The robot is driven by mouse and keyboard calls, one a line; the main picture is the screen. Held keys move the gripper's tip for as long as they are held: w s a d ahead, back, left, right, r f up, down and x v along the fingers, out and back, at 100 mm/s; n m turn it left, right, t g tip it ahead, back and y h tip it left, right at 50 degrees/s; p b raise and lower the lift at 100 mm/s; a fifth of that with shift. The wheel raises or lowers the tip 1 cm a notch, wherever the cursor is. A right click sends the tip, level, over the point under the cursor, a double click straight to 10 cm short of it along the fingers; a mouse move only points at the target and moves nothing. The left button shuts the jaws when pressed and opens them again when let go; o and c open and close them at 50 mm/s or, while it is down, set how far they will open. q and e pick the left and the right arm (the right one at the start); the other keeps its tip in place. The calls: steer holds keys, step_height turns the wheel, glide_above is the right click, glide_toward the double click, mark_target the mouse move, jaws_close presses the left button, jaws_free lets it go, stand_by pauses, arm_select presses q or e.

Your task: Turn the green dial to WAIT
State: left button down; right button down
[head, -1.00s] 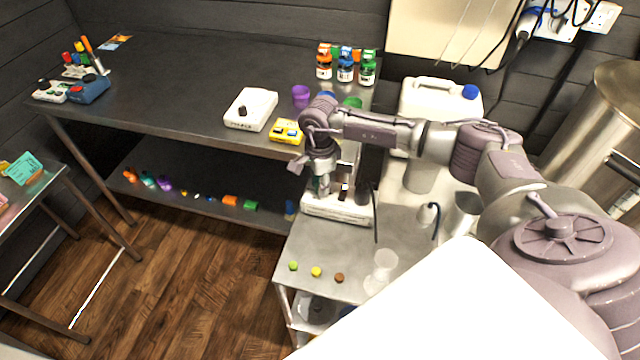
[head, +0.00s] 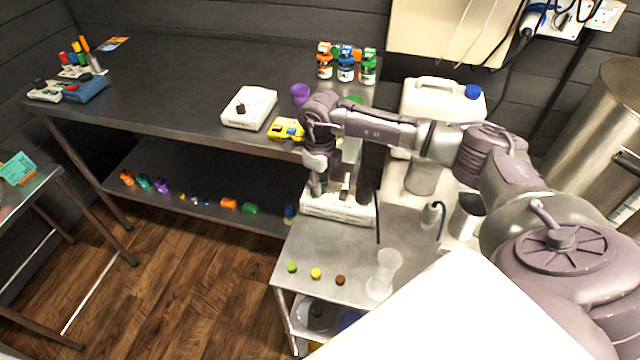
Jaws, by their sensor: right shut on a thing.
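A white device (head: 338,211) stands on the metal side table in the middle of the head view. My right gripper (head: 318,188) points down onto the left part of its top. The gripper is shut on a small greenish part, which I take for the green dial; the fingers hide most of it. Dial markings, including WAIT, are too small or covered to read. My left gripper is not in view.
The side table (head: 325,245) holds green, yellow and brown caps (head: 316,273) and a clear beaker (head: 384,272). Behind are a white scale-like box (head: 249,107), a yellow device (head: 286,129), bottles (head: 346,66) and a white jerrycan (head: 440,100).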

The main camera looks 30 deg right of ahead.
steer(key=m, duration=0.6)
steer(key=shift+b, duration=0.4)
stand_by(0.3)
steer(key=c, duration=0.9)
jaws_free()
steer(key=shift+o, duration=0.2)
steer(key=shift+r, duration=0.1)
step_height(320, 180, up, 12)
